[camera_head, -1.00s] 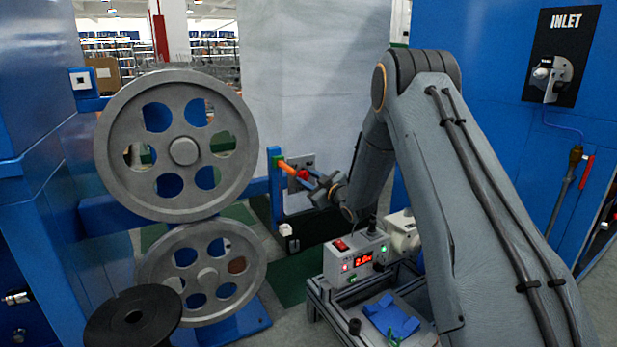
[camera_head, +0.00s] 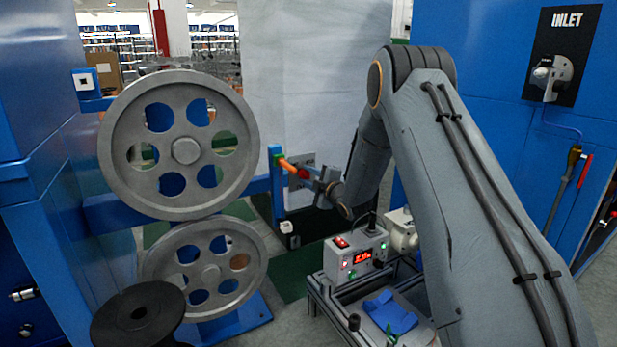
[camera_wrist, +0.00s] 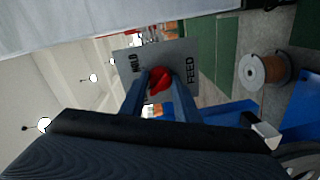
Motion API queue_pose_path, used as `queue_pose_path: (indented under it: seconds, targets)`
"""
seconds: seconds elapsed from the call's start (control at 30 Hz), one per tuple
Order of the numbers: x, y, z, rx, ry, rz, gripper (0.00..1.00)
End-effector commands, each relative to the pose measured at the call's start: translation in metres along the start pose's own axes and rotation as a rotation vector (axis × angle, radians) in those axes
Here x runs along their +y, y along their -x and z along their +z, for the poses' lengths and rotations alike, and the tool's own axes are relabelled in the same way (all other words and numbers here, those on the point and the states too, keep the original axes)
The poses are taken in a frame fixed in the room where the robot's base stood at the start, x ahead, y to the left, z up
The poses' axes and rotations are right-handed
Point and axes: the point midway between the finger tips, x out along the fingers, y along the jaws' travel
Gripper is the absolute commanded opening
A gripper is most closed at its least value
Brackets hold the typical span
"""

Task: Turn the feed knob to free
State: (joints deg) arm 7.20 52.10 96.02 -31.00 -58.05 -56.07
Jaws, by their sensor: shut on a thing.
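The feed knob (camera_wrist: 159,79) is red and sits on a grey plate (camera_wrist: 203,63) with lettering; "FEED" and "HOLD" can be read in the wrist view, turned sideways. My gripper (camera_wrist: 158,84) has its two blue fingers on either side of the knob and is shut on it. In the head view my gripper (camera_head: 316,181) reaches left to the plate (camera_head: 301,172), just right of a blue post with an orange bar. No "free" mark can be made out.
Two large grey pulleys (camera_head: 133,190) (camera_head: 157,262) stand at the left, with a black spool (camera_head: 137,314) in front. A control box (camera_head: 352,258) with a red display stands on a framed cart below my arm. A blue INLET cabinet (camera_head: 503,75) is at the right.

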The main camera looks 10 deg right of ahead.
Motion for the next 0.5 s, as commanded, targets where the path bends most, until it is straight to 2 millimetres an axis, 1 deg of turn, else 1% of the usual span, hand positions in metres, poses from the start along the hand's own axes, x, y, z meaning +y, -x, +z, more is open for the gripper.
queue_pose_path:
  seconds: [0.2, 0.5]
  targets:
    - [-0.0003, -0.0004, -0.0013, -0.001, 0.042, 0.0, 0.06]
    - [-0.0005, -0.0005, -0.0014, -0.001, 0.049, -0.001, 0.06]
